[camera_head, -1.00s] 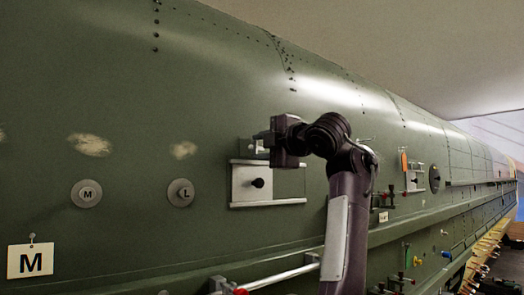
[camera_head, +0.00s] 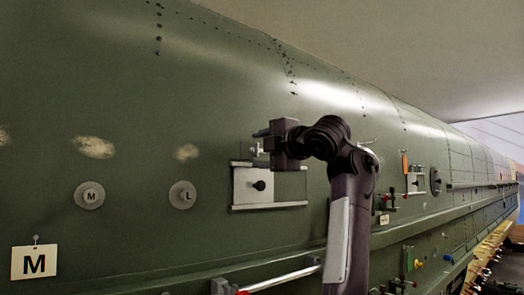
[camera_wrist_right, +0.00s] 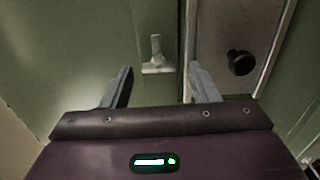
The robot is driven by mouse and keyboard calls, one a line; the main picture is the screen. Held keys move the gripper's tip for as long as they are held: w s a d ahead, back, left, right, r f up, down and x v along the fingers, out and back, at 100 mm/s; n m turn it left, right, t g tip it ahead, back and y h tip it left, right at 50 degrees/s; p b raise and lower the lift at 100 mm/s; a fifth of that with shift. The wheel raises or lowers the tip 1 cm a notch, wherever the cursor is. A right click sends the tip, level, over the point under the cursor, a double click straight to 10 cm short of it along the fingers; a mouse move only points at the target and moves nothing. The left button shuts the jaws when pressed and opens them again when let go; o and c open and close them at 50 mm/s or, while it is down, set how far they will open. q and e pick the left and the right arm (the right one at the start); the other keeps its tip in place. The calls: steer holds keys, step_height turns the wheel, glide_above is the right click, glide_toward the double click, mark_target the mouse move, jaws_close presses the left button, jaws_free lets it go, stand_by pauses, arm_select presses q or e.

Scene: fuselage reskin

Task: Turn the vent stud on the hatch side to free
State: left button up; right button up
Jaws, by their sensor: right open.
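The vent stud (camera_wrist_right: 155,58) is a pale T-shaped handle on the green skin, its stem pointing up in the right wrist view. In the head view a small pale piece, probably the stud (camera_head: 256,150), shows just left of my gripper. My right gripper (camera_wrist_right: 161,88) is open and empty. Its two fingers stand either side of the stud's line, with the stud ahead of the tips; I cannot tell the remaining gap. The hatch plate (camera_head: 247,194) is pale with a black knob (camera_head: 260,186), between two rails, below the gripper. My left gripper is not in view.
Two round discs marked M (camera_head: 90,195) and L (camera_head: 183,195) sit on the skin at left. A card marked M (camera_head: 34,262) hangs lower left. A silver rail (camera_head: 283,279) juts out below the hatch. Small fittings crowd the right.

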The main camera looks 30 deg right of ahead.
steer(key=shift+s, duration=0.1)
steer(key=shift+s+d+f+b, duration=0.15)
steer(key=shift+s+b, duration=0.1)
steer(key=shift+b, duration=0.2)
steer(key=s+b, duration=0.5)
steer(key=s, duration=0.2)
steer(key=shift+d, duration=0.15)
